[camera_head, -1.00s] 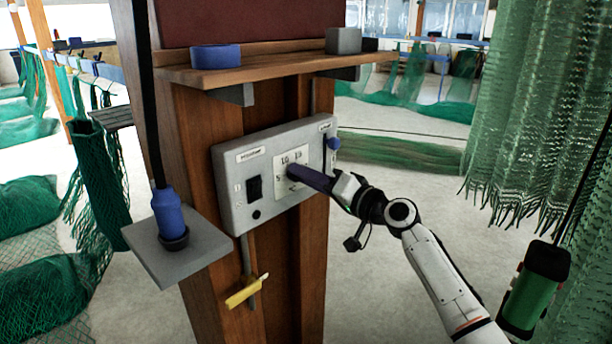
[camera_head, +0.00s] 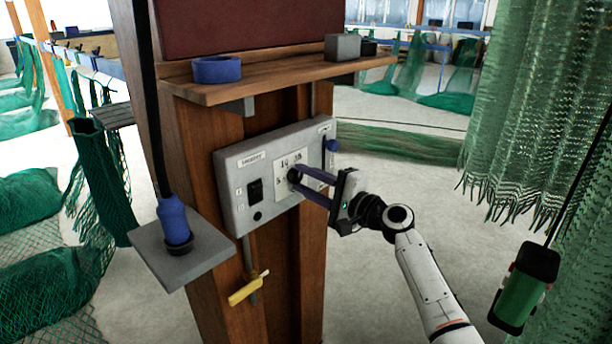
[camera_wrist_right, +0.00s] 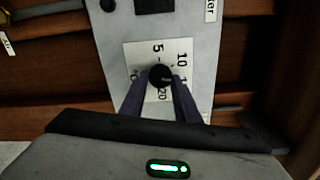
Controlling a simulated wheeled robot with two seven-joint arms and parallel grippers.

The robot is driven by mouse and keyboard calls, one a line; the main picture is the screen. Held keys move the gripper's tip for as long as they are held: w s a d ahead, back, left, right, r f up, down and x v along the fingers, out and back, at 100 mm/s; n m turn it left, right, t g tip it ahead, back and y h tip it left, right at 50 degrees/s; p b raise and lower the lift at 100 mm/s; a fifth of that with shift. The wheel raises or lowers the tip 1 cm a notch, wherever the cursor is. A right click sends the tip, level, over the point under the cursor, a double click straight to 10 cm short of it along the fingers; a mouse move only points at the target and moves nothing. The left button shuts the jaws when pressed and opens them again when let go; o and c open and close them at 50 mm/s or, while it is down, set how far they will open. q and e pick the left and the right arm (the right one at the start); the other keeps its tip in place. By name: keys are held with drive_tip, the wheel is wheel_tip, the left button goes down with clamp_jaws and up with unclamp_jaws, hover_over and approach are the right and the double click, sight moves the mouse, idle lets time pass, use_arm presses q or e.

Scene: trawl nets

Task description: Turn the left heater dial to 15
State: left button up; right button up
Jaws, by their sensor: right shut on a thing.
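The heater dial (camera_head: 293,176) is a dark round knob on a white scale plate marked with numbers, on the grey control box (camera_head: 233,204). In the right wrist view the dial (camera_wrist_right: 160,75) sits in the middle of the scale, where 5, 10 and 20 can be read. My right gripper (camera_head: 298,178) has its two dark fingers on either side of the dial and is shut on it; the fingertips (camera_wrist_right: 160,84) also show in the right wrist view. They hide part of the scale, and I cannot read the dial's setting. My left gripper is not in view.
The box has a black switch (camera_head: 255,189) and a blue-knobbed lever (camera_head: 332,146). A yellow-handled valve (camera_head: 246,289) hangs below. A shelf (camera_head: 270,80) juts out above. A blue-handled tool (camera_head: 173,220) stands on a grey ledge at left. Green nets (camera_head: 530,100) hang at right.

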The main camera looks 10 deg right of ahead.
drive_tip(key=shift+f+m, duration=0.15)
drive_tip(key=shift+m, duration=1.35)
drive_tip(key=o, duration=1)
drive_tip(key=v, duration=1)
drive_tip(key=shift+s+d, duration=0.1)
drive_tip(key=shift+s, duration=0.05)
